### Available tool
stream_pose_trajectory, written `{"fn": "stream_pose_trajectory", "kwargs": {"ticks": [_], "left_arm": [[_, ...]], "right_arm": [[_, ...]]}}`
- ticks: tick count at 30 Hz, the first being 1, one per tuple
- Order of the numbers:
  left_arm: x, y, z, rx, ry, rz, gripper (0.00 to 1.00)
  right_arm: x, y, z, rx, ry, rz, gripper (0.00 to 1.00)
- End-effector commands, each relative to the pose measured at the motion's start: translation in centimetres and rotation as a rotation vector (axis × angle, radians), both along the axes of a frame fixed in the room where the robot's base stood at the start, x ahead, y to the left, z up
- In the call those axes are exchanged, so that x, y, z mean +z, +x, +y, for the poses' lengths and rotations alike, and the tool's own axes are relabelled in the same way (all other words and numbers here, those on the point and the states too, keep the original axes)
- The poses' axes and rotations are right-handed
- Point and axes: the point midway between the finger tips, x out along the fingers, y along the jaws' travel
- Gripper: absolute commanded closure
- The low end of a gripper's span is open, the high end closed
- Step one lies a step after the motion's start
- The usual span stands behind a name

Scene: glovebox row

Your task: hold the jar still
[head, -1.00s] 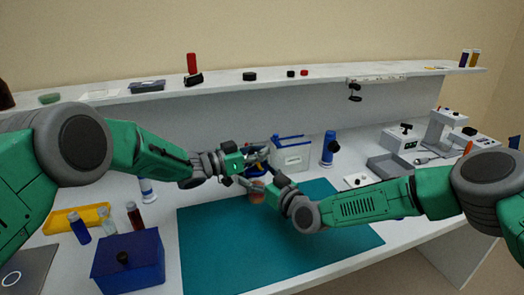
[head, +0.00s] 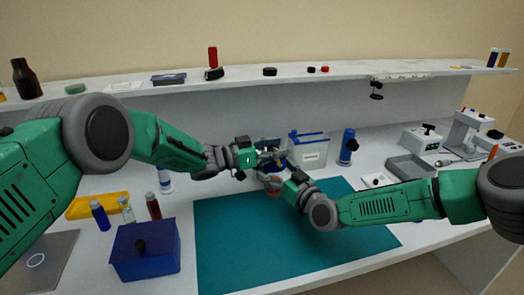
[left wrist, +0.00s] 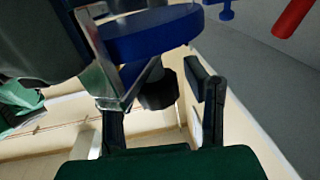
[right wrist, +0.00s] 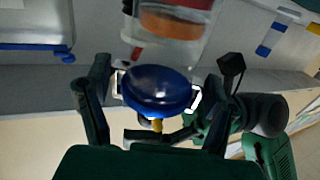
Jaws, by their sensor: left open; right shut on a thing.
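The jar (head: 273,191), with orange contents, is near the back of the teal mat in the head view. In the right wrist view the clear jar (right wrist: 178,24) shows at the top, beyond a round blue lid-like part (right wrist: 158,88) that lies between the fingers. My right gripper (head: 288,184) is shut on the jar; the contact itself is partly hidden. My left gripper (head: 272,156) is open, just above and behind the jar. In the left wrist view the blue round part (left wrist: 150,35) is ahead of its spread fingers; I cannot tell if they touch.
The teal mat (head: 260,245) is mostly bare in front. A blue box (head: 145,250), several vials and a yellow tray (head: 98,205) stand left. A blue-and-white box (head: 310,150) and a blue bottle (head: 347,147) stand behind. A grey tray (head: 408,167) lies right.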

Motion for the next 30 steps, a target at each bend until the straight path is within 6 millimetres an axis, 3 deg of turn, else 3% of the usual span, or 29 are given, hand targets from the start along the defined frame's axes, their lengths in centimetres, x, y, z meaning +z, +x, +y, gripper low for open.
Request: {"fn": "stream_pose_trajectory", "kwargs": {"ticks": [9, 15, 21, 30], "left_arm": [[-0.1, -2.6, 6.0, 0.004, 0.001, 0.003, 0.58], [-0.2, -4.0, 8.9, 0.002, 0.001, 0.003, 0.58], [-0.3, -4.5, 10.0, 0.002, 0.001, 0.001, 0.58], [-0.3, -4.6, 10.1, 0.001, 0.0, 0.001, 0.58]], "right_arm": [[0.2, 0.0, 0.1, 0.001, 0.001, -0.003, 0.66], [0.1, 0.0, 0.1, 0.001, 0.002, -0.002, 0.66], [0.1, 0.0, 0.1, 0.001, 0.002, -0.002, 0.66], [0.1, 0.0, 0.1, 0.001, 0.001, -0.002, 0.66]]}}
